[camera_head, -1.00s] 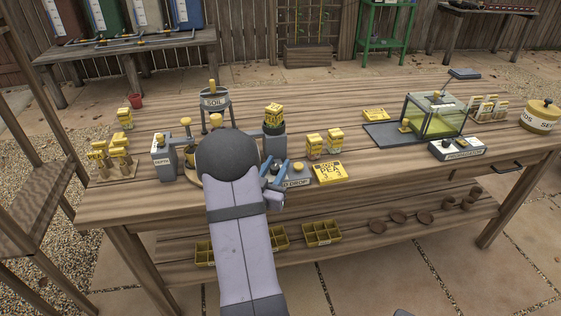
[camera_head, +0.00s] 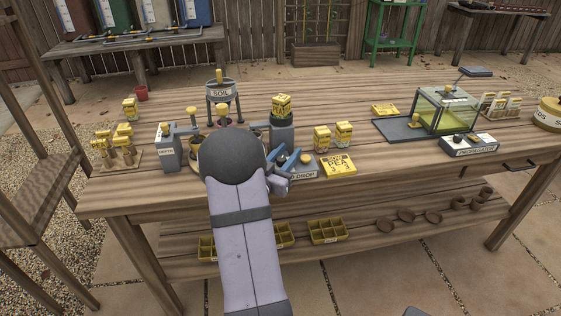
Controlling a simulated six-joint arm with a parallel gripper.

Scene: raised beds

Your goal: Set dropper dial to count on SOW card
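The yellow SOW card (camera_head: 338,165) lies flat at the table's front edge. Its text seems to read PEA with a 3 below; the print is small. The grey seed dropper base (camera_head: 306,172), lettered DROP, is just left of the card. A small orange-topped knob (camera_head: 305,158) stands on it. My gripper (camera_head: 283,157) is over the left part of the dropper. Its blue fingers are a little apart with something dark between them. I cannot tell if they touch it. My arm hides the dropper's left side, and the dial's setting cannot be read.
A tall grey dispenser with a yellow block (camera_head: 282,106) stands close behind my gripper. Yellow seed boxes (camera_head: 333,137) stand behind the card. The SOIL hopper (camera_head: 221,92) and DEPTH unit (camera_head: 168,152) are left. The propagator (camera_head: 445,112) is right; tabletop between is partly clear.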

